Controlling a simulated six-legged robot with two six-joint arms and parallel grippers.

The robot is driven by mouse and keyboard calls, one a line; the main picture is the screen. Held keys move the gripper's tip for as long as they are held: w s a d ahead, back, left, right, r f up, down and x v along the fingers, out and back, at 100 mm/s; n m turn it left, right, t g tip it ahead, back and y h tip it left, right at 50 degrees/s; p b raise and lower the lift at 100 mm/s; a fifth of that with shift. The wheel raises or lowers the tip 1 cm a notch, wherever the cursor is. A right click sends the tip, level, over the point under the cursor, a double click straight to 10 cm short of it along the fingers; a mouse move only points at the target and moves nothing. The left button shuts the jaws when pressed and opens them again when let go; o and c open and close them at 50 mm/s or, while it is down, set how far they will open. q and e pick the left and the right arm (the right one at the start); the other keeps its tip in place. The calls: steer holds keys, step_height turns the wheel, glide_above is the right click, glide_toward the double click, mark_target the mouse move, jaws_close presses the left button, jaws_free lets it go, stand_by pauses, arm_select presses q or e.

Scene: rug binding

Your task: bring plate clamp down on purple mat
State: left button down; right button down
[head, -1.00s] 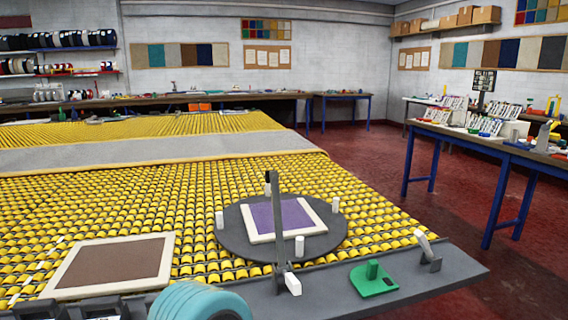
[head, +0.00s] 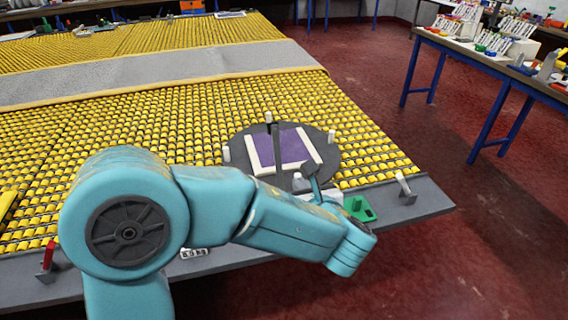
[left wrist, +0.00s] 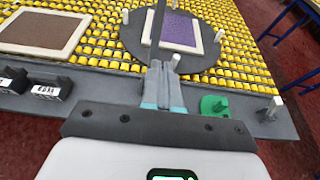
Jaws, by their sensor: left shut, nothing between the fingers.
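The purple mat (head: 281,147) lies in a cream frame on a dark round turntable (head: 236,146); it also shows in the left wrist view (left wrist: 179,30). The plate clamp (head: 277,150) is a dark bar standing upright at the turntable's near side, up off the mat. In the left wrist view the clamp bar (left wrist: 158,22) rises just beyond my fingers. My left gripper (head: 310,172) is shut and empty, low beside the clamp's foot; its fingers (left wrist: 162,84) are close to a white handle (left wrist: 175,61). Contact cannot be told. My right gripper is not in view.
White posts (head: 331,136) stand around the turntable. A green fixture (head: 359,208) and a white-tipped lever (head: 405,188) sit on the grey table edge at right. A brown mat in a cream frame (left wrist: 42,31) lies at left. Yellow rollers cover the table.

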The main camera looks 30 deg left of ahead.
mark_target(281, 162)
arm_select(q)
steer(key=p+x, duration=0.1)
steer(key=x, duration=1.3)
steer(key=shift+s+a+p, duration=0.1)
steer(key=shift+p, duration=0.25)
